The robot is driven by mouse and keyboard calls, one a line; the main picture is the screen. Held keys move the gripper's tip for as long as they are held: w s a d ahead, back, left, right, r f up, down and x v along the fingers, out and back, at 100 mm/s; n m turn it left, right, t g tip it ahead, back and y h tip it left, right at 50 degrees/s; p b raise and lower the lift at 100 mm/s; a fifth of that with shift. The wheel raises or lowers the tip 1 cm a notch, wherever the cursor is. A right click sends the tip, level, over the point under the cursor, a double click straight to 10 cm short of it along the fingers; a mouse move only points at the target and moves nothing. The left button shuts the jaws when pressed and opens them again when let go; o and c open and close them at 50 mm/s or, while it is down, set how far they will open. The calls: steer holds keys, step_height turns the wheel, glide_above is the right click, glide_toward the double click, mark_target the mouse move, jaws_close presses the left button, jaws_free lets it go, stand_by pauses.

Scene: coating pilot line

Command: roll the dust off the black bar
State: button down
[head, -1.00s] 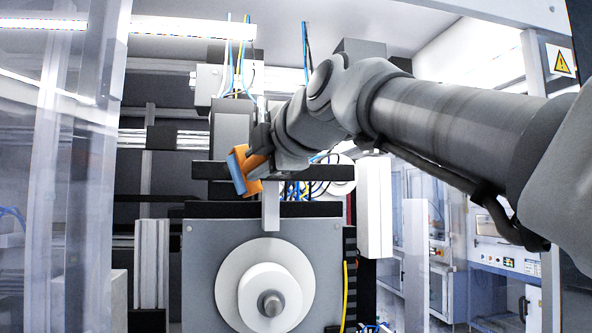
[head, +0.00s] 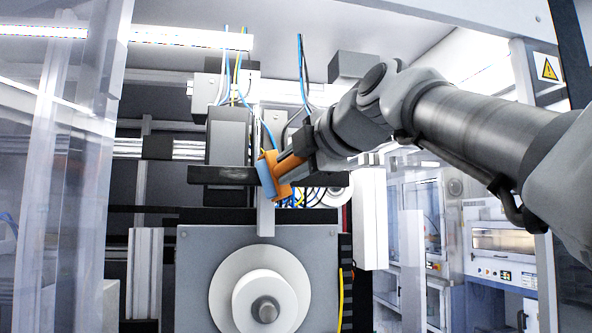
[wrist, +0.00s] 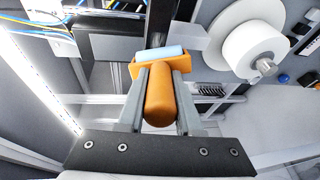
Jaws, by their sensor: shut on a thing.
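My gripper (head: 300,160) is shut on the orange handle of a roller (wrist: 160,98). The roller's light blue cylinder (head: 266,180) sits at the handle's far end and also shows in the wrist view (wrist: 160,54). The black bar (head: 222,175) runs level across the machine above the grey panel. In the head view the roller overlaps the right part of the bar and hides some of it. In the wrist view a dark bar (wrist: 160,22) runs away just beyond the blue cylinder. I cannot tell whether the cylinder touches it. Dust is too fine to make out.
Below the bar is a grey panel (head: 195,275) with a white reel (head: 262,290). A grey upright post (head: 266,215) stands under the roller. Cables (head: 300,75) hang behind. A white box-shaped column (head: 371,220) stands at right, and a clear panel (head: 60,200) at left.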

steer(key=w+d+r, duration=0.1)
steer(key=d, duration=0.3)
steer(key=shift+s+a+b, duration=0.1)
steer(key=shift+s+a, duration=0.1)
steer(key=shift+a, duration=0.6)
steer(key=shift+s+a+b, duration=0.1)
steer(key=shift+s+a, duration=0.15)
steer(key=shift+a, duration=0.6)
steer(key=shift+s+a+b, duration=0.1)
steer(key=shift+s+a, duration=0.1)
steer(key=shift+a, duration=0.6)
steer(key=shift+s+a+p, duration=0.55)
steer(key=shift+s+a, duration=0.35)
steer(key=shift+a, duration=3.05)
steer(key=w+d+r+b, duration=0.1)
steer(key=w+d, duration=0.2)
steer(key=d, duration=1)
steer(key=shift+s+d+b, duration=0.25)
steer(key=shift+s+b, duration=0.2)
steer(key=shift+s, duration=0.5)
steer(key=shift+s+d+b, duration=0.2)
steer(key=shift+s+b, duration=0.2)
steer(key=shift+s, duration=0.55)
steer(key=shift+s+d+b, duration=0.25)
steer(key=shift+s+b, duration=0.2)
steer(key=shift+s, duration=0.5)
